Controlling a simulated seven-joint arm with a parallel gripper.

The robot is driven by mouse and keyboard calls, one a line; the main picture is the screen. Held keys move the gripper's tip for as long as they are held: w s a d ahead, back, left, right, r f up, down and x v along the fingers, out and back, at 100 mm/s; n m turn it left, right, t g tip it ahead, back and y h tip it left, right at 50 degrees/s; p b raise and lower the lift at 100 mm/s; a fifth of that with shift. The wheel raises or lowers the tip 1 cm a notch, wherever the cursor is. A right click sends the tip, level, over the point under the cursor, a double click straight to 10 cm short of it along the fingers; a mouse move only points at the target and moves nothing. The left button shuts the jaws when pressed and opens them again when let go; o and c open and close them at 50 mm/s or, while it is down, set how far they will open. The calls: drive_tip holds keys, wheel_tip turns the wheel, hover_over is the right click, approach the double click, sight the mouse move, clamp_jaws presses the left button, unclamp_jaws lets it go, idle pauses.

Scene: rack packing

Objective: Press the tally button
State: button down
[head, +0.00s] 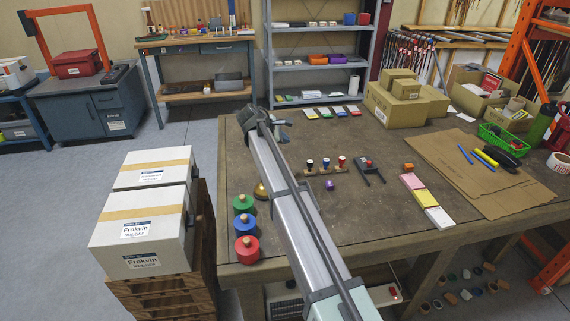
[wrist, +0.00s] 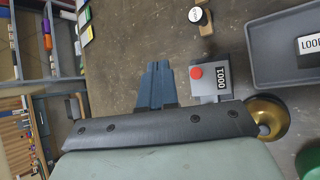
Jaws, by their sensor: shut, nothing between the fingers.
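The tally device is a small grey box (wrist: 210,80) in the wrist view, with a red button (wrist: 196,72) on top and a counter reading 0001, shown sideways. My gripper (wrist: 158,66) shows its blue fingers together, with nothing between them. In the wrist view the fingertips are just left of the tally box, apart from the button in the picture; their height above the bench is hard to judge.
A brass dome (wrist: 268,115) stands beside the tally box, and a grey tray (wrist: 258,72) lies to its right. Green, blue and red round pieces (head: 246,249) stand at the bench's left edge. Stamps on a rack (head: 327,170) are right of my arm.

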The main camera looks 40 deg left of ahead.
drive_tip(key=shift+f, duration=3.6)
drive_tip(key=shift+f, duration=0.1)
drive_tip(key=shift+f, duration=0.3)
drive_tip(key=shift+f, duration=0.5)
idle(0.4)
drive_tip(key=shift+r, duration=0.9)
drive_tip(key=shift+r, duration=0.1)
drive_tip(key=shift+r, duration=2.4)
